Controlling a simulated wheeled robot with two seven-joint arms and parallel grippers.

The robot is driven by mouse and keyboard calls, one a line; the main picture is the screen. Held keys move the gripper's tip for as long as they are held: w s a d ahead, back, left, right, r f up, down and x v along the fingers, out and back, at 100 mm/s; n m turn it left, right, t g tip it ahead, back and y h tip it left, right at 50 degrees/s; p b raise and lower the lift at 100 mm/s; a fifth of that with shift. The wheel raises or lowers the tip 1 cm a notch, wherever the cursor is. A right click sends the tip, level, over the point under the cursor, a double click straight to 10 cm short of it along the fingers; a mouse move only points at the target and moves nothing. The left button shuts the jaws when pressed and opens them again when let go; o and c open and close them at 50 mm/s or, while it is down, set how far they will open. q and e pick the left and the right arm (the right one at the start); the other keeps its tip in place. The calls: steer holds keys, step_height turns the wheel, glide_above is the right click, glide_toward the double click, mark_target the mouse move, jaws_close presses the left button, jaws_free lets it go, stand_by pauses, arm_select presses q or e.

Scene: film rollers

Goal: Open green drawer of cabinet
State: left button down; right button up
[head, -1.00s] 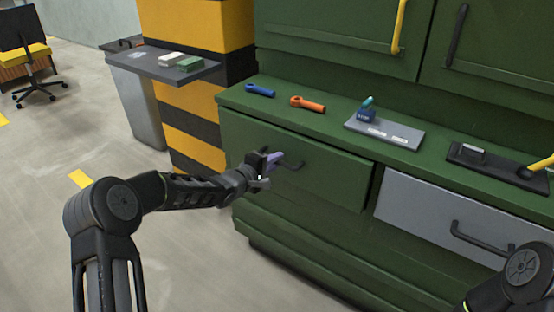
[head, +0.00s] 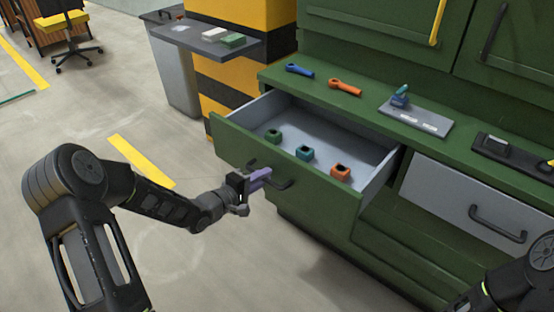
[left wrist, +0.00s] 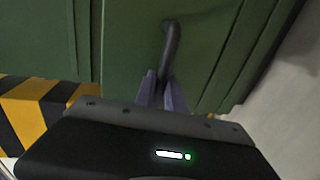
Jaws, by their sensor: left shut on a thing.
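The green drawer (head: 290,175) of the green cabinet (head: 350,240) stands pulled well out in the head view, its pale inside showing. Its black handle (head: 287,184) is on the front face. My left gripper (head: 266,176) is shut on this handle; the left wrist view shows its purple fingers (left wrist: 162,92) around the end of the dark handle (left wrist: 171,42). My right gripper is out of view; only part of that arm shows at lower right.
A grey drawer (head: 460,200) beside it is closed. The counter holds a blue tool (head: 299,70), an orange tool (head: 345,87) and a grey plate (head: 418,118). A striped pillar (head: 240,75) with a grey shelf (head: 205,40) stands behind.

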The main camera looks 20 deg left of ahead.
arm_select(q)
steer(key=v, duration=0.3)
steer(key=shift+s+f+p, duration=0.25)
steer(key=shift+f+p, duration=0.1)
steer(key=shift+p, duration=0.05)
steer(key=c, duration=1.4)
jaws_free()
steer(key=shift+c, duration=0.2)
steer(key=shift+a, duration=0.1)
steer(key=v, duration=0.7)
steer(key=shift+s+p, duration=0.3)
steer(key=shift+p, duration=0.1)
steer(key=shift+a, duration=0.15)
